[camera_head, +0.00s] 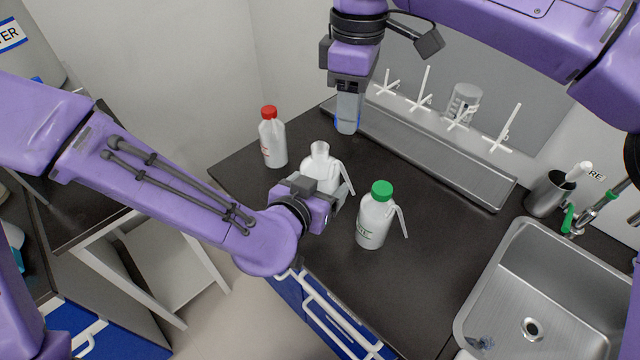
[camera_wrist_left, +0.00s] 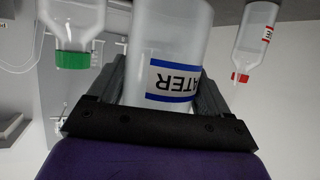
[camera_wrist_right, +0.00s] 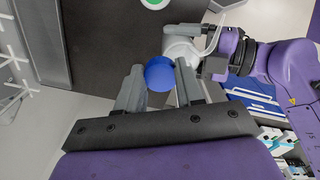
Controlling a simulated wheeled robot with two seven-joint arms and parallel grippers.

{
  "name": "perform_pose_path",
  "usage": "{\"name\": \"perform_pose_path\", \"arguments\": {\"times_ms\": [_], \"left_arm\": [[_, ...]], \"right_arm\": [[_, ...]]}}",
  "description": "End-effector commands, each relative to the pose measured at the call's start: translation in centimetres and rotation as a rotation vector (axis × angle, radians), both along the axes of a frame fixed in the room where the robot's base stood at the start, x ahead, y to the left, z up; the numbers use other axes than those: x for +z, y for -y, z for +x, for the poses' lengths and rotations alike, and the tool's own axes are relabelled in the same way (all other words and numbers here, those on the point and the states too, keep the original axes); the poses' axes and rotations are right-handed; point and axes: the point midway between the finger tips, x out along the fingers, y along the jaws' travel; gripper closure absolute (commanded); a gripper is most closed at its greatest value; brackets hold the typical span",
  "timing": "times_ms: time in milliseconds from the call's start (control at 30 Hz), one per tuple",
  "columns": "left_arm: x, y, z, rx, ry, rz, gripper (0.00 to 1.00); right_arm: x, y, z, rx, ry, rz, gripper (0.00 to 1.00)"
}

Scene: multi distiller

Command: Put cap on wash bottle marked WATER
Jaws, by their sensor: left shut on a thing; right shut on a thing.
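The wash bottle marked WATER (camera_head: 319,164) stands on the dark counter with an open, uncapped neck and a bent side tube. My left gripper (camera_head: 325,196) is shut around its body; the left wrist view shows the bottle (camera_wrist_left: 172,40) between both fingers, its blue-edged WATER label upside down. My right gripper (camera_head: 347,124) points down, above and behind the bottle in the head view. It is shut on a blue cap (camera_wrist_right: 160,75), seen between its fingertips in the right wrist view. The cap is apart from the bottle neck, mostly hidden by the fingers in the head view.
A red-capped bottle (camera_head: 272,143) stands left of the WATER bottle and a green-capped wash bottle (camera_head: 374,222) stands right of it, close to my left gripper. A steel sink (camera_head: 545,275) is at right.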

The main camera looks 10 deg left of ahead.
Motion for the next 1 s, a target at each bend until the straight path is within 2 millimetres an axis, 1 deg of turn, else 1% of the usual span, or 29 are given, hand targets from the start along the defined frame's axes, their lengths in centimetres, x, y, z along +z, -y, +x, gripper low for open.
{"name": "perform_pose_path", "arguments": {"times_ms": [33,100,200,333,567,667,1000], "left_arm": [[0.1,0.0,0.0,0.000,0.003,-0.001,0.39],[0.1,0.0,0.0,0.000,0.003,-0.001,0.39],[0.1,0.0,0.0,0.000,0.003,-0.001,0.39],[0.1,0.0,0.0,0.000,0.003,-0.001,0.39],[0.1,0.0,0.0,0.000,0.003,-0.001,0.39],[0.1,0.0,0.0,0.000,0.003,-0.001,0.39],[0.1,0.0,0.0,0.000,0.003,-0.001,0.39]], "right_arm": [[0.9,-1.1,-0.6,0.021,0.004,-0.002,0.95],[1.8,-2.3,-1.4,0.048,0.003,-0.002,0.95],[2.7,-3.4,-2.1,0.073,0.001,0.000,0.95],[3.0,-3.9,-2.5,0.085,0.000,0.000,0.95],[3.0,-3.8,-2.4,0.085,0.000,0.000,0.95],[2.8,-3.8,-2.4,0.085,-0.001,-0.001,0.95],[-0.4,-3.8,-2.4,0.085,-0.001,-0.001,0.95]]}}
